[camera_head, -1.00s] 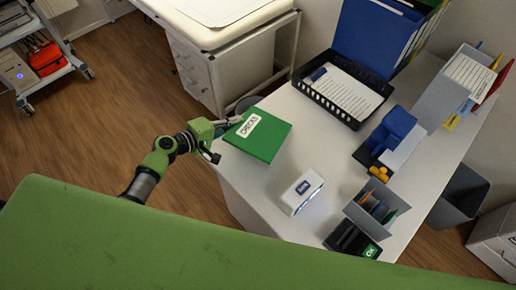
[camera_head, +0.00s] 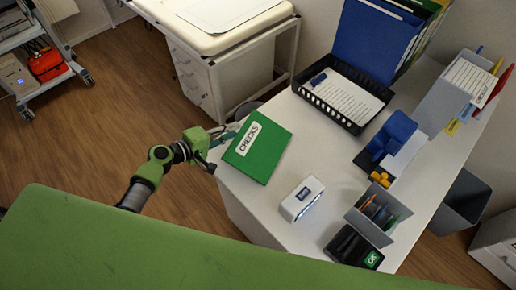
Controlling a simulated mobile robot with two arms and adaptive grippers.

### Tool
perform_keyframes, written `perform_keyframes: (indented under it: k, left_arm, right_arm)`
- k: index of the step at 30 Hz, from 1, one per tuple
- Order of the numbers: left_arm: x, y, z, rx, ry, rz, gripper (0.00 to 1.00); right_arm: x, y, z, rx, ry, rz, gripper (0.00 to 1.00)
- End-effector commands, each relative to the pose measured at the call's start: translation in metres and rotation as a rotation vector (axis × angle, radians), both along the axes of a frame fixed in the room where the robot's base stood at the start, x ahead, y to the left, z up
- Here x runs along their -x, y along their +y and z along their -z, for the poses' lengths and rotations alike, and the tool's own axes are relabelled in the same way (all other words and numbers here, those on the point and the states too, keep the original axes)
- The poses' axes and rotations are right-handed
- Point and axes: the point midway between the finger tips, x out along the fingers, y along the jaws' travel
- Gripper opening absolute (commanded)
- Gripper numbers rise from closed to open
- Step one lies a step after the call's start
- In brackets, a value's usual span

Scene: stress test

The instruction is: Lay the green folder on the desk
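The green folder (camera_head: 266,152) with a white "CHECKS" label lies at the left end of the white desk (camera_head: 262,206) and appears flat on its top. My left gripper (camera_head: 222,143) is at the folder's left edge, by the desk's left edge. Its fingers look spread apart, one near the folder's upper left side and one near its lower left corner. Any contact between fingers and folder is too small to make out. My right gripper is not in view.
A white box (camera_head: 302,199) stands in front of the folder. A black tray (camera_head: 345,95) with paper is behind it. Bare desk shows around the white box.

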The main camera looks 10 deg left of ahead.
Motion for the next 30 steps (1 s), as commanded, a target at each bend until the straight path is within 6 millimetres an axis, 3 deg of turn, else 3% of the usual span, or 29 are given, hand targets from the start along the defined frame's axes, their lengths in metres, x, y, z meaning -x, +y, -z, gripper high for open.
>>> perform_keyframes:
  k: [15,30]
  left_arm:
    - [0.047,0.032,-0.022,-0.001,0.0,0.001,0.18]
    - [0.052,0.035,-0.032,-0.001,-0.001,0.0,0.18]
  right_arm:
    - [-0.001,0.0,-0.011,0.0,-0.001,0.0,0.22]
    - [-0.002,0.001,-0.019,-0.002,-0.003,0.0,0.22]
